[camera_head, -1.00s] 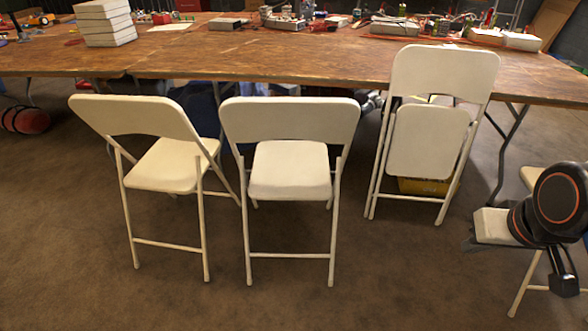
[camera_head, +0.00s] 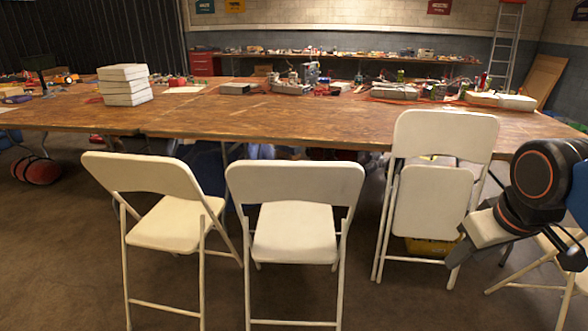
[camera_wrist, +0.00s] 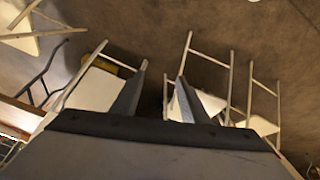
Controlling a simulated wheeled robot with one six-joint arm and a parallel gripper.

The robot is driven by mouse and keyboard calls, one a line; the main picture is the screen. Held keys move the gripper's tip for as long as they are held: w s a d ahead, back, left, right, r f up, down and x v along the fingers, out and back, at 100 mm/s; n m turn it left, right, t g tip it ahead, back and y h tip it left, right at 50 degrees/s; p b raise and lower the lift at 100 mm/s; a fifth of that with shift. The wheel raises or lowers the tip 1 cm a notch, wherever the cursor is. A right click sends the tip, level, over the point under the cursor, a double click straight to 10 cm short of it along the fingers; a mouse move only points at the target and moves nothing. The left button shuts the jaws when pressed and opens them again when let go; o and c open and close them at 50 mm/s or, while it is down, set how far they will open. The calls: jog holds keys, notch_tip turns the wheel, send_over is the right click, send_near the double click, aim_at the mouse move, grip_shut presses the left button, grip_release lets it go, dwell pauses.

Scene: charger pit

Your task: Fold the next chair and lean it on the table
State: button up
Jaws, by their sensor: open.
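Two cream folding chairs stand open before the table (camera_head: 330,112): a left chair (camera_head: 165,226), turned somewhat, and a middle chair (camera_head: 295,232). A folded chair (camera_head: 432,200) leans on the table's front edge to their right. A further chair (camera_head: 548,262) at the right edge is partly hidden by my arm. My gripper hangs at the right, near the folded chair in the picture; its fingers are partly hidden there. In the wrist view, my gripper (camera_wrist: 162,80) is open, with nothing between its fingers. Beyond the fingers are the folded chair (camera_wrist: 92,90) and other chairs.
A yellow box (camera_head: 430,247) sits behind the folded chair. A red cylinder (camera_head: 38,170) lies under the table at left. Bare floor shows between and around the chairs.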

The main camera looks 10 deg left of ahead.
jog(key=w+a+r+n, duration=0.5)
jog(key=w+a+r, duration=0.25)
jog(key=w, duration=0.25)
jog(key=n, duration=1)
send_near(294, 163)
jog(key=shift+n, duration=0.3)
jog(key=x, duration=1.2)
jog(key=shift+w+f, duration=0.1)
jog(key=shift+f, duration=0.15)
jog(key=shift+c, duration=0.6)
grip_shut()
jog(key=shift+a, duration=0.1)
